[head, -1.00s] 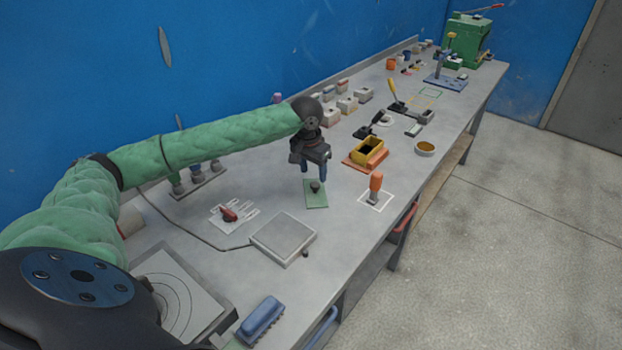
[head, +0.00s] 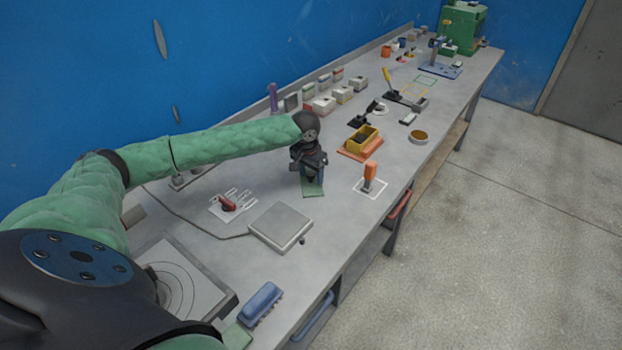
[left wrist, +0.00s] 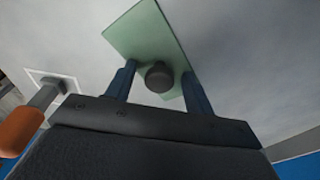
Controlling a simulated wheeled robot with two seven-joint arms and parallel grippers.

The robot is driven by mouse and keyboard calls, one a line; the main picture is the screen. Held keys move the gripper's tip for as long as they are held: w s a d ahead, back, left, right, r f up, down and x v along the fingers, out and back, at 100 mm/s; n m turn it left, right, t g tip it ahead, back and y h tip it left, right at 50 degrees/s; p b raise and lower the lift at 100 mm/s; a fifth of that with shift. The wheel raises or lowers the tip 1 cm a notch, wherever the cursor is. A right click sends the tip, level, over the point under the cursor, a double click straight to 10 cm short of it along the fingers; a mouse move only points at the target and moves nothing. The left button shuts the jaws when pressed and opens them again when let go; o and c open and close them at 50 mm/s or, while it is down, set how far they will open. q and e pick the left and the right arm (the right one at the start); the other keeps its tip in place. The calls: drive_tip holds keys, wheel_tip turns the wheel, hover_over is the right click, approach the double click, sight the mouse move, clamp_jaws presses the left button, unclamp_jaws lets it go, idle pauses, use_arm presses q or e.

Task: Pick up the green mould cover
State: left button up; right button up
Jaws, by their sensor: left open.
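The green mould cover (head: 312,188) is a thin flat pale-green plate on the grey bench, partly hidden by my gripper in the head view. In the left wrist view the cover (left wrist: 138,35) shows with a dark round knob (left wrist: 159,77) on it. My left gripper (head: 311,178) points down over the cover. In the left wrist view its two blue fingers (left wrist: 158,88) are open, one on each side of the knob, with gaps to it. My right gripper is not in view.
An orange-handled tool (head: 369,176) stands in a white outlined square right of the cover. A yellow box (head: 351,146) on an orange base is behind it. A grey square plate (head: 281,227) and a red-handled item (head: 228,205) lie nearer. Bench between them is clear.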

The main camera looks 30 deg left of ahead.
use_arm(q)
drive_tip(key=shift+c, duration=0.2)
drive_tip(key=c, duration=1)
